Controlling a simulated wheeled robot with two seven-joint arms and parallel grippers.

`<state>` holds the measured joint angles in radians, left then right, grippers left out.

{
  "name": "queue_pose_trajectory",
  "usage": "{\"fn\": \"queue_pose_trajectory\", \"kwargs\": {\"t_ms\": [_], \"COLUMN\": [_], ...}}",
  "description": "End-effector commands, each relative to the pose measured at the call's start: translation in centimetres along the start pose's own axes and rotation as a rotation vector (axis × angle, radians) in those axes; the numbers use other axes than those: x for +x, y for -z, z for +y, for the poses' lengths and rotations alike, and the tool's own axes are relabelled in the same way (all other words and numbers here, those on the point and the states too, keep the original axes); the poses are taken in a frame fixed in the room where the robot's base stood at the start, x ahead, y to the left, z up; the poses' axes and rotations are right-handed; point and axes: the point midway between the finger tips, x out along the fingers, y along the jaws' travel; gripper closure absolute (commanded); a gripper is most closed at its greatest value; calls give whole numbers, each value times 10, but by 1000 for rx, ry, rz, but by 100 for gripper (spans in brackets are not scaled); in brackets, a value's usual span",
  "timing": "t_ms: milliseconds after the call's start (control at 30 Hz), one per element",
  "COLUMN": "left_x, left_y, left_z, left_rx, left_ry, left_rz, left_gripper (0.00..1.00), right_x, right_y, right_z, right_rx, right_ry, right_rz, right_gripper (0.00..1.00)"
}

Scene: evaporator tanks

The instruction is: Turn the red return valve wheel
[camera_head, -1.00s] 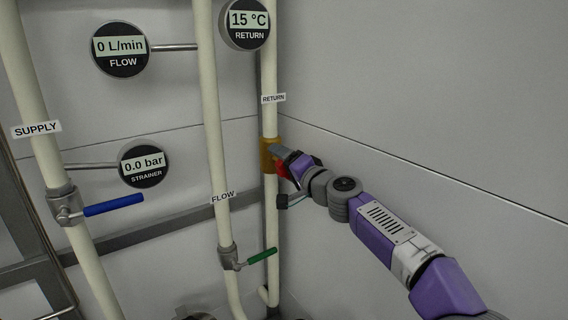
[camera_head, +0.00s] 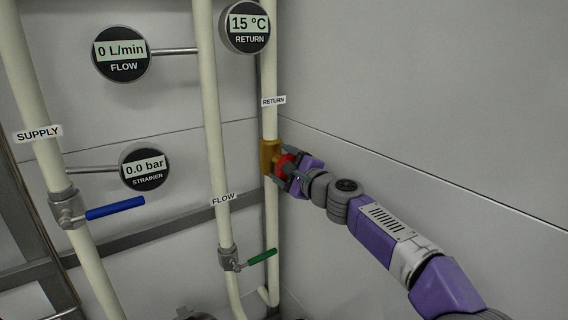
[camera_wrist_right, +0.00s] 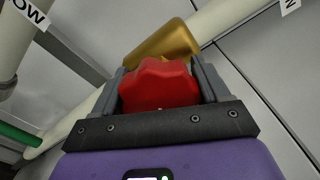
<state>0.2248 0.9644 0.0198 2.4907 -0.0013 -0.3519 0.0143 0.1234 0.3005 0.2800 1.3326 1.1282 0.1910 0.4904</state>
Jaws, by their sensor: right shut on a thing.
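The red return valve wheel (camera_head: 283,164) sits on a brass valve body (camera_head: 267,156) on the return pipe, below the RETURN label. My right gripper (camera_head: 284,166) reaches it from the right and is shut on the wheel. In the right wrist view the red wheel (camera_wrist_right: 160,85) lies between the two grey fingers, one on each side, with the brass body (camera_wrist_right: 163,43) behind it. The wheel's far side is hidden. My left gripper is not in view.
A green-handled valve (camera_head: 245,259) is on the flow pipe (camera_head: 214,130), left of and below my gripper. A blue-handled valve (camera_head: 95,211) is on the supply pipe at left. The return gauge (camera_head: 247,27) reads 15 °C. A bare wall (camera_head: 430,120) stands at right.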

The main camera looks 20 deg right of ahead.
Motion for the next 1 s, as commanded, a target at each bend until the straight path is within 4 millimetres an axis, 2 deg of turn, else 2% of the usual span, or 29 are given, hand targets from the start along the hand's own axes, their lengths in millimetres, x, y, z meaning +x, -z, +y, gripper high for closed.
{"fn": "queue_pose_trajectory", "kwargs": {"t_ms": [1000], "left_x": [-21], "left_y": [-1], "left_z": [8], "left_rx": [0], "left_ry": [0], "left_rz": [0], "left_gripper": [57], "right_x": [0], "right_y": [0], "right_z": [-2], "right_rx": [966], "right_ry": [-2], "right_rz": [-1], "right_gripper": [56]}}
